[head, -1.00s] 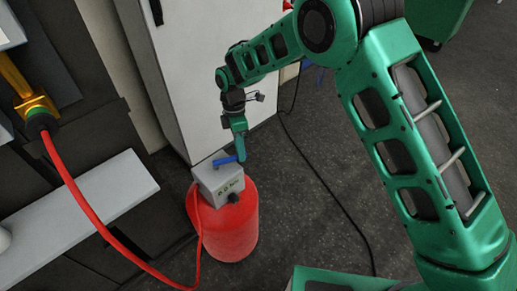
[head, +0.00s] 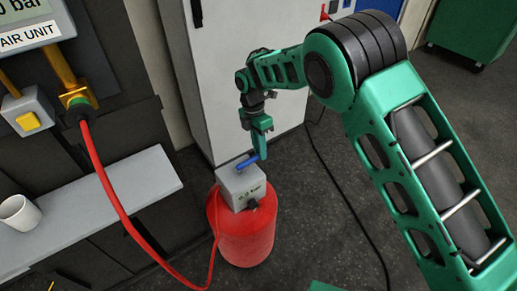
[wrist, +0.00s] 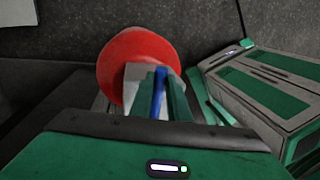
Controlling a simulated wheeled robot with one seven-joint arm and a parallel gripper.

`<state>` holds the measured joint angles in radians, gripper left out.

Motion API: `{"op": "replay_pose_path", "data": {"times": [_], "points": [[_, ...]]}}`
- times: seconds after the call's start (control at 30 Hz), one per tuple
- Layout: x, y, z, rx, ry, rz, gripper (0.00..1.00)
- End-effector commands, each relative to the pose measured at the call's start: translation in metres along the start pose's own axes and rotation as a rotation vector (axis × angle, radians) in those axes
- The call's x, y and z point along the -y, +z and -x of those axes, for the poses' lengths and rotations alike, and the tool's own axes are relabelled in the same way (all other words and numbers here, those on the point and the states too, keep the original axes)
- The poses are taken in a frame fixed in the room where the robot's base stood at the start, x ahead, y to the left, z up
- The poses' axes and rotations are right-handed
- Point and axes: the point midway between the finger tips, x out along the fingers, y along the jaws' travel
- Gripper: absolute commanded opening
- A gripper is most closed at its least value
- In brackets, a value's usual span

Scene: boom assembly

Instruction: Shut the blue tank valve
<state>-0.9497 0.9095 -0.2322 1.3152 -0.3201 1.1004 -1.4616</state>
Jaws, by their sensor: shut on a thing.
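The red tank (head: 245,235) stands upright on the floor with a grey box (head: 240,187) on its top. The blue valve handle (head: 246,162) is a short bar on top of the box, lying slantwise with its right end raised in the head view. My gripper (head: 261,151) reaches down from above and is shut on the handle's right end. In the wrist view, the blue handle (wrist: 160,92) lies between the two green fingers, with the red tank (wrist: 135,52) behind. The handle's lower part and pivot are hidden.
A red hose (head: 112,195) runs from the wall fitting down to the tank. A grey shelf (head: 105,205) with a white cup (head: 19,214) is at left. A white cabinet (head: 235,75) stands behind the tank. A black cable crosses the floor at right.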

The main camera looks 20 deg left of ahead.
Motion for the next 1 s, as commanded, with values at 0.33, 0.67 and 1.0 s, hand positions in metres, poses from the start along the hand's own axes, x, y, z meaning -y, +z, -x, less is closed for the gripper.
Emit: {"op": "replay_pose_path", "data": {"times": [0.33,0.67,1.0], "points": [[-0.004,0.008,0.004,0.006,0.015,-0.013,0.34],[-0.002,0.003,0.004,0.002,0.008,-0.006,0.34],[-0.003,0.004,0.053,0.002,0.011,-0.006,0.34]]}}
